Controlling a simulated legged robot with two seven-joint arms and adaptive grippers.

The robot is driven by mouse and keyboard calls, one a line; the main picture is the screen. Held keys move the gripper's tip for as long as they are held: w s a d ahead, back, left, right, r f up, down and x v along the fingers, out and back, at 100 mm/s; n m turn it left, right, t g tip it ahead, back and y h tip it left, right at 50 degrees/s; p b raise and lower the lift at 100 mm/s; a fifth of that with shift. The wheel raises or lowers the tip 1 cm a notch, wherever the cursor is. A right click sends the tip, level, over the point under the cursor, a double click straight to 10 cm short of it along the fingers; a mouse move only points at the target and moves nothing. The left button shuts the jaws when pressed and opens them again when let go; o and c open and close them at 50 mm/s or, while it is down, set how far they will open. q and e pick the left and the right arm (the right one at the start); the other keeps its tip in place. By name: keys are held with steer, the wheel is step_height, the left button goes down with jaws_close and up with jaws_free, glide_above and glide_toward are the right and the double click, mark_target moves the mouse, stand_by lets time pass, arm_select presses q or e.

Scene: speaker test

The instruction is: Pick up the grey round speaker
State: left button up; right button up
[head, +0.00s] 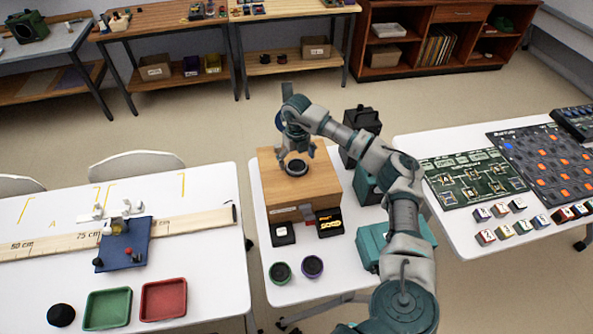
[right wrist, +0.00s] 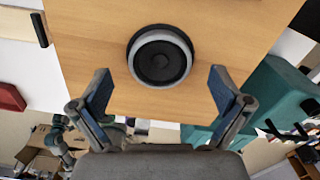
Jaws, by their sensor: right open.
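The grey round speaker (head: 296,168) has a light grey rim and a dark cone. It lies face up on top of a wooden box (head: 318,184) on the middle table. In the right wrist view the speaker (right wrist: 160,60) sits just beyond the fingertips, roughly centred between them. My right gripper (head: 297,152) is above the speaker, pointing down. It is open and empty, with its two fingers spread wide in the right wrist view (right wrist: 160,82). I see no contact between fingers and speaker. My left gripper is not in view.
A green-rimmed speaker (head: 281,272) and a purple-rimmed speaker (head: 313,266) lie at the table's front. A white block (head: 283,234) and a black box (head: 329,223) stand before the wooden box. A teal case (head: 372,245) stands to the right.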

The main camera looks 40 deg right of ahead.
step_height(320, 180, down, 2)
steer(key=shift+w+f, duration=0.1)
steer(key=c, duration=1.7)
